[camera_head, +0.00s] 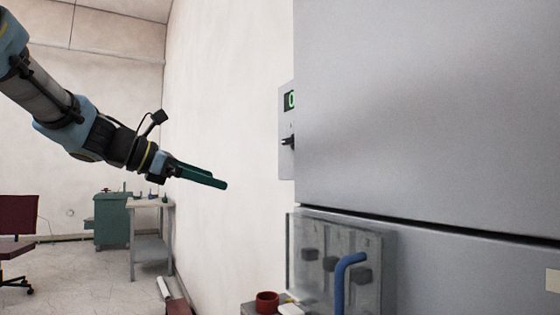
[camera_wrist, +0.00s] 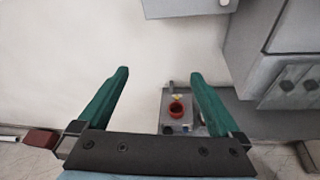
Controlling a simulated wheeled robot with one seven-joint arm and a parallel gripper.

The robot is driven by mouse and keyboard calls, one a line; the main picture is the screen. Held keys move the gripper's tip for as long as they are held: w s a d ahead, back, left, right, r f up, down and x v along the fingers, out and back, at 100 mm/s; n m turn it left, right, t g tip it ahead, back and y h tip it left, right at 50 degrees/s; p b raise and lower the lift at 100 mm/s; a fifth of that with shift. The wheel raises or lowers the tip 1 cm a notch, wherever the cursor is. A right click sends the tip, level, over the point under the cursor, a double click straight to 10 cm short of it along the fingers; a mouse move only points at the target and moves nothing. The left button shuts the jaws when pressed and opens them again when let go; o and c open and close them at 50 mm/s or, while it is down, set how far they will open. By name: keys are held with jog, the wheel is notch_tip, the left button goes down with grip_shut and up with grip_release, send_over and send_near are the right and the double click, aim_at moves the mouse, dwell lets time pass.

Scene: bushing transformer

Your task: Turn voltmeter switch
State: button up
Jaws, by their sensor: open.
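The voltmeter box (camera_head: 286,130) is on the wall in the head view, partly hidden by the large grey cabinet. It has a green lit display (camera_head: 291,100) and a small black switch (camera_head: 288,142) below it. My gripper (camera_head: 224,185) is open and empty, with dark green fingers, to the left of the box and a little lower, apart from it. In the wrist view my gripper (camera_wrist: 160,73) shows its two fingers spread wide. A grey box (camera_wrist: 185,6) is at the top edge there; its switch cannot be made out.
The large grey cabinet (camera_head: 430,100) fills the right side. Below it is a clear panel (camera_head: 305,282) with a blue handle (camera_head: 341,280). A red cup (camera_head: 267,302) stands on a small surface below. A table (camera_head: 150,207) and chair (camera_head: 18,220) are far left.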

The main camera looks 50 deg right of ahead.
aim_at(287, 139)
jog(key=s+d+r+n+g+h+b, duration=0.1)
jog(key=s+d+r+g+h, duration=0.2)
jog(key=s+r, duration=0.45)
jog(key=w+r+p+x, duration=0.1)
jog(key=p+x, duration=0.1)
jog(key=x, duration=0.9)
jog(key=shift+w+d+r+p, duration=0.2)
jog(key=shift+w+d+p, duration=0.15)
jog(key=shift+c, duration=0.4)
jog(key=c, duration=1.3)
jog(key=shift+f, duration=0.1)
